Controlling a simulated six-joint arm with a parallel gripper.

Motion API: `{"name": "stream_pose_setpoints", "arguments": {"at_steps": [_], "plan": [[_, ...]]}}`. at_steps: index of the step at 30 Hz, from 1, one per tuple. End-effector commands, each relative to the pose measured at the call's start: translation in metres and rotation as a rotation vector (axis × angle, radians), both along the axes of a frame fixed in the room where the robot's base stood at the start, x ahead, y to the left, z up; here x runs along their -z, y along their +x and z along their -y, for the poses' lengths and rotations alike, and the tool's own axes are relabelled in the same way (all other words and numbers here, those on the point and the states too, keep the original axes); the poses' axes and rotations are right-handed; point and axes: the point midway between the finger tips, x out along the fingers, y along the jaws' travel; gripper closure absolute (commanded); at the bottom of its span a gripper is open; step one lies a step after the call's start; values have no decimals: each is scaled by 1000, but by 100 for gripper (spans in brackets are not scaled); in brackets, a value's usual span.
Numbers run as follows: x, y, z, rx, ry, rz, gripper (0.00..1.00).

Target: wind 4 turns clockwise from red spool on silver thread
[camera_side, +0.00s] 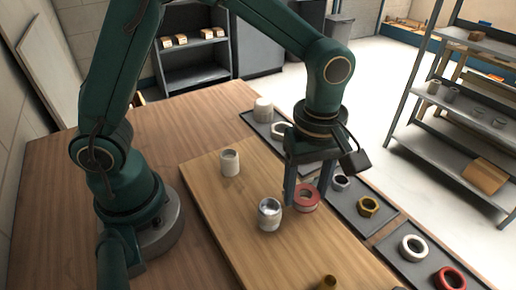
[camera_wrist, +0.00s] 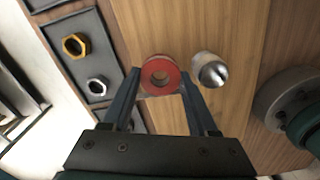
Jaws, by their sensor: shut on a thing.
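The red spool (camera_side: 306,197) is a short reel with a red flanged top and a paler body below. The silver thread (camera_side: 269,214) is a shiny upright metal fitting on the wooden board, left of the spool. In the wrist view it is the bright piece (camera_wrist: 209,70) right of the spool. I cannot tell whether the spool touches the board.
A pale grey fitting (camera_side: 230,162) stands farther back on the board (camera_side: 205,190), and a brass piece (camera_side: 328,282) at the front. Grey trays along the right hold a brass nut (camera_side: 368,206), a white ring (camera_side: 413,248) and a red ring (camera_side: 449,279). The board's left part is clear.

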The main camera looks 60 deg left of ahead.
Motion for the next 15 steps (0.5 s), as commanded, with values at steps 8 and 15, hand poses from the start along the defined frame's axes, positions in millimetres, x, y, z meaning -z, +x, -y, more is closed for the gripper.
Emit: {"name": "stream_pose_setpoints", "arguments": {"at_steps": [8,15], "plan": [[0,-11,28,4,0,0,93],[0,-30,45,4,0,-1,93]]}}
